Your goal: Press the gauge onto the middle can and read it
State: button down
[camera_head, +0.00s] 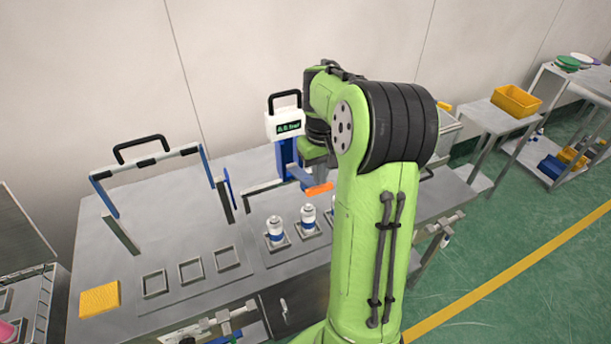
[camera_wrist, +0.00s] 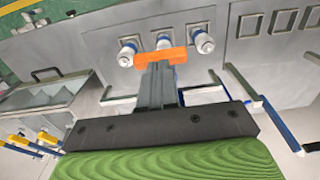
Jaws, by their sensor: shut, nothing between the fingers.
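The gauge (camera_head: 286,124) is a white box with a black handle and a small green-lit display on a blue stand behind the cans. The display text is too small to read surely. White cans with blue bands stand in a row: the left can (camera_head: 275,231) and the middle can (camera_head: 308,217) show in the head view. In the wrist view the middle can (camera_wrist: 163,41) stands between two others (camera_wrist: 203,42) (camera_wrist: 126,55). My gripper (camera_head: 320,189), with orange fingertips, is shut and empty, behind the middle can; it also shows in the wrist view (camera_wrist: 161,58).
Empty square holders (camera_head: 190,270) lie left of the cans. A blue-and-grey frame (camera_head: 148,160) with a handle stands at the back left. A yellow block (camera_head: 100,298) lies at the front left. A side table holds a yellow bin (camera_head: 516,101).

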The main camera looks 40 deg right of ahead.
jog(key=shift+f, duration=0.15)
jog(key=shift+f+b, duration=0.65)
jog(key=shift+f, duration=0.1)
notch_tip(320, 180, down, 9)
jog(key=s+b, duration=0.2)
jog(key=b, duration=0.6)
jog(key=shift+a, duration=0.3)
dwell(0.5)
dwell(0.4)
jog(key=r+p, duration=0.4)
jog(key=r, duration=0.1)
jog(key=w+r+p, duration=0.1)
jog(key=r+p, duration=0.4)
jog(key=w+r+p, duration=0.1)
jog(key=r+p, duration=0.4)
jog(key=shift+d, duration=0.3)
jog(key=shift+f, duration=0.15)
jog(key=shift+f, duration=0.15)
